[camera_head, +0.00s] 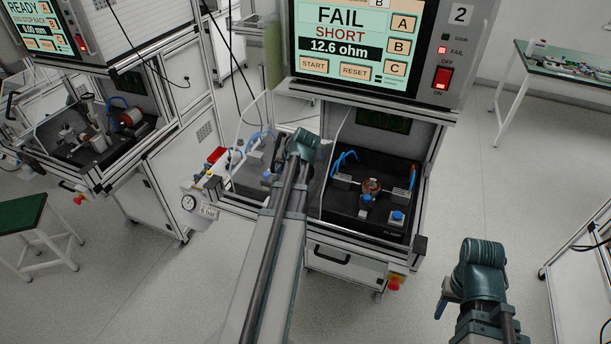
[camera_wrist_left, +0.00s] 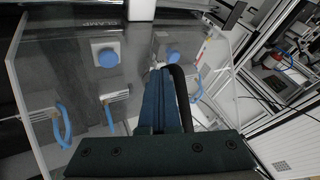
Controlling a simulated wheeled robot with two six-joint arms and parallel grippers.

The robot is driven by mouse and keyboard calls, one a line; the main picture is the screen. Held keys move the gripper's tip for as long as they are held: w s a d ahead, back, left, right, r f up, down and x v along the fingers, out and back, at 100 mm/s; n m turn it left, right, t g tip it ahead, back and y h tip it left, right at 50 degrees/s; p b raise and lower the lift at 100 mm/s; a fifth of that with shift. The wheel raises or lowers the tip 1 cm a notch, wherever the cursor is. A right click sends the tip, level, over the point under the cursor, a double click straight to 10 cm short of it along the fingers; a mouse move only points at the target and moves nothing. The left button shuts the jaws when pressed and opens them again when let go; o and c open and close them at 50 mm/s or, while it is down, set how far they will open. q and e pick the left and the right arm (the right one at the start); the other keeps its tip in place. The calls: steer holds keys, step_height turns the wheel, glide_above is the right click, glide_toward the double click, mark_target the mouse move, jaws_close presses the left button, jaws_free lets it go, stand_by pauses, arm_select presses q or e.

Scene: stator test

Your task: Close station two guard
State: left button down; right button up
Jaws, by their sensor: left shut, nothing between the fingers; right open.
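Station two (camera_head: 459,14) has its screen reading FAIL, SHORT, 12.6 ohm. Its guard is a clear panel that looks swung out to the left of the bay; it shows faintly in the head view (camera_head: 250,172) and as a large clear sheet in the left wrist view (camera_wrist_left: 55,75). The stator (camera_head: 372,186) sits in the dark fixture in the uncovered right part of the bay. My left gripper (camera_head: 303,142) is at the bay's front, in front of the panel; its shut fingers (camera_wrist_left: 160,100) hold nothing, and contact is unclear. My right gripper (camera_head: 470,262) is open, right of the station, away from it.
An air gauge (camera_head: 188,203) marked 6 bar sits at the lower left of the station. A red emergency button (camera_head: 393,284) is at the lower front. Another station (camera_head: 110,120) stands left, a green stool (camera_head: 22,214) lower left. Open floor lies right.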

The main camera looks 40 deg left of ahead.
mark_target(263, 170)
arm_select(q)
steer(key=a, duration=0.2)
steer(key=s+a, duration=0.1)
steer(key=a, duration=0.1)
steer(key=shift+s+a, duration=0.1)
steer(key=shift+a, duration=0.2)
steer(key=shift+r, duration=0.1)
